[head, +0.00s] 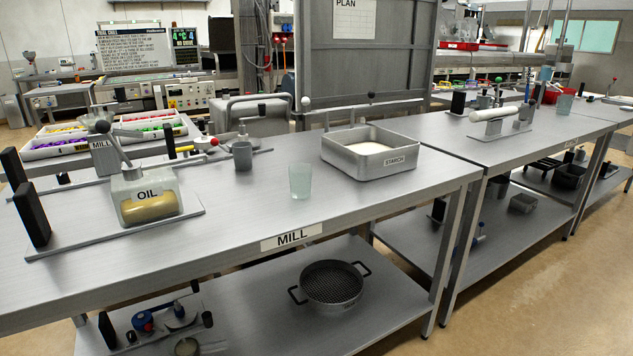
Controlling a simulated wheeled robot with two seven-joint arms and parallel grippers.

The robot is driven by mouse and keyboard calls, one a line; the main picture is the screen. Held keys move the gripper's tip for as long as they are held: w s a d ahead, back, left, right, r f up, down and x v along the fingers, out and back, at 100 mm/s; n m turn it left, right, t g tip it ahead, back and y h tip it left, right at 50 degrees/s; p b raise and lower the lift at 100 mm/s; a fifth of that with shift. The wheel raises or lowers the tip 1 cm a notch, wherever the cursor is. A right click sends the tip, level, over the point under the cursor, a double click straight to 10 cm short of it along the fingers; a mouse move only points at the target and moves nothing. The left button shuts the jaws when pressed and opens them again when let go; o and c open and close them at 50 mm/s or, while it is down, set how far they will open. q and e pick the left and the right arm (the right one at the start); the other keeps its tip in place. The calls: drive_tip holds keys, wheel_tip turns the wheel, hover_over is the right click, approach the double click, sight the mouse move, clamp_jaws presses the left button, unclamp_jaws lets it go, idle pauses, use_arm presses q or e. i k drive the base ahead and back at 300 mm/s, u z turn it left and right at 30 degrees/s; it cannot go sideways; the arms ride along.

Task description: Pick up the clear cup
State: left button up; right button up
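The clear cup (300,181) stands upright on the steel table near its front edge, above the MILL label. It is pale and see-through and looks empty. The grey pump bottle stands to its left and the STARCH tray to its right, both apart from it. Neither of my grippers shows in the head view. Another clear cup (565,104) stands far off on the right-hand table.
The steel table (380,210) holds an OIL jar (146,195) on a plate at left, a grey pump bottle (242,154) and a STARCH tray (369,152). Bare tabletop lies in front and left of the cup.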

sight(299, 174)
drive_tip(key=u, duration=0.5)
drive_tip(key=i, duration=0.55)
drive_tip(key=u, duration=0.25)
